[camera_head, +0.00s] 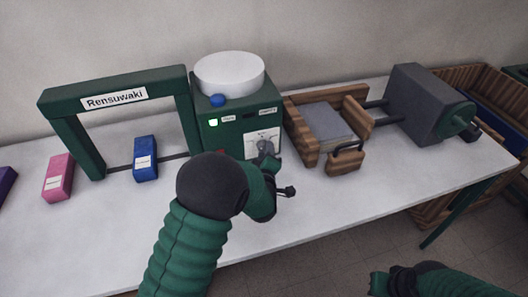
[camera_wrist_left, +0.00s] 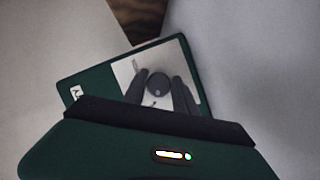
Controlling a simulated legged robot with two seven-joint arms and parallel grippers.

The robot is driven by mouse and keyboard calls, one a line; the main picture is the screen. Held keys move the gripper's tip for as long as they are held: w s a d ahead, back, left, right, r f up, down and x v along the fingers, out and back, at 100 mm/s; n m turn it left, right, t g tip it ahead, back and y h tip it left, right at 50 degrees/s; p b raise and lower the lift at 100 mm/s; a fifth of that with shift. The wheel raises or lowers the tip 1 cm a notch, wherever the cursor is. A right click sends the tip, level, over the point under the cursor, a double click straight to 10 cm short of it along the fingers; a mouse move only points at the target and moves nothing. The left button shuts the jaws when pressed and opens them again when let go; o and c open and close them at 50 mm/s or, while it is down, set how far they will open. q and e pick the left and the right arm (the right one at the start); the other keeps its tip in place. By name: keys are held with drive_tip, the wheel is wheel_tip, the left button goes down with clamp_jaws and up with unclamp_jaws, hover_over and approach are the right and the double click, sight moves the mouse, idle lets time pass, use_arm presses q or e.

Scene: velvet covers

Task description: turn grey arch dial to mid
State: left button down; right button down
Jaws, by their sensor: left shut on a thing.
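The green box (camera_head: 237,120) beside the arch has a white dial plate (camera_head: 252,138) on its front. A round grey dial (camera_wrist_left: 158,83) sits on this plate in the left wrist view. My left gripper (camera_wrist_left: 160,92) is shut on the dial, with one dark finger on either side of it. In the head view my left gripper (camera_head: 266,155) reaches the lower right of the box front, and its hand hides part of the plate. The dial's pointer and marks are too small to read. My right gripper (camera_head: 384,281) is low at the bottom edge, apart from everything.
A green arch (camera_head: 115,90) labelled Rensuwaki stands left, with a blue block (camera_head: 145,158) under it and a pink block (camera_head: 57,178) nearby. A wooden holder (camera_head: 303,145) and grey machine (camera_head: 420,100) stand right.

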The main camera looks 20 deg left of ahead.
use_arm(q)
drive_tip(key=shift+w+a+r, duration=0.1)
drive_tip(key=shift+a+r, duration=0.15)
drive_tip(key=shift+r, duration=0.05)
